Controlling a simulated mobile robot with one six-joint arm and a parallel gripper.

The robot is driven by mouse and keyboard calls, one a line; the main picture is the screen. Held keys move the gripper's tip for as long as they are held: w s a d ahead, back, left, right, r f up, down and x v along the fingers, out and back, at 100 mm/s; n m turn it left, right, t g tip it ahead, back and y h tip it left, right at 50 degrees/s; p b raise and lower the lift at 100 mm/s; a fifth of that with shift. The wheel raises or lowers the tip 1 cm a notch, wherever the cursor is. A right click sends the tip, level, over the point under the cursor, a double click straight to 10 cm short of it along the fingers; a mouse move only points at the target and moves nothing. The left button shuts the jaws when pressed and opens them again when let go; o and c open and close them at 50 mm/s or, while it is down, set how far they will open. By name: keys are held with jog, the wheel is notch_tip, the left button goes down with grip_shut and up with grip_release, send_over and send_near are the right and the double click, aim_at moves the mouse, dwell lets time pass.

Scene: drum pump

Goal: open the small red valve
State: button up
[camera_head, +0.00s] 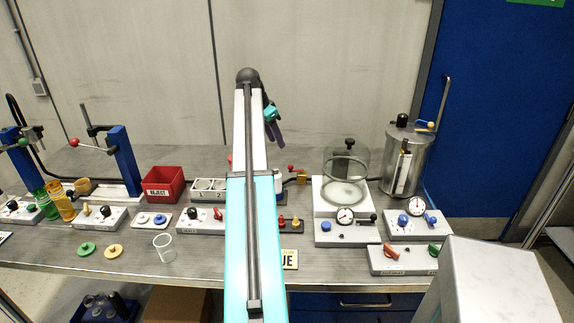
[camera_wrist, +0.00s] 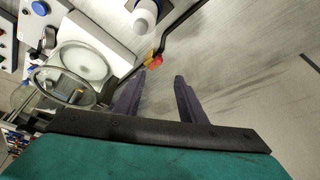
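A small red valve handle (camera_head: 291,168) with a brass body (camera_head: 301,179) shows in the head view, just right of my arm and left of the glass bell jar. In the wrist view, what looks like the same red and yellow valve (camera_wrist: 154,60) sits on a thin dark pipe. My gripper (camera_wrist: 159,75) is open, with two purple fingers apart and nothing between them. The valve shows just ahead of the left fingertip; I cannot tell the depth between them. In the head view my gripper (camera_head: 277,132) is above the back of the bench, partly hidden by my arm.
The glass bell jar (camera_head: 346,178) stands right of the valve and also shows in the wrist view (camera_wrist: 82,62). A metal drum (camera_head: 419,165) stands farther right. Control boxes (camera_head: 347,238) line the front. A red bin (camera_head: 163,187) is left of my arm.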

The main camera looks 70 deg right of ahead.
jog(key=shift+s+d+f, duration=0.1)
jog(key=shift+s+d, duration=0.05)
jog(key=shift+s, duration=0.1)
jog(key=p+x, duration=0.3)
jog(key=x, duration=1)
jog(key=shift+d+f, duration=0.15)
jog(key=shift+f, duration=0.1)
jog(key=shift+s, duration=0.1)
grip_shut()
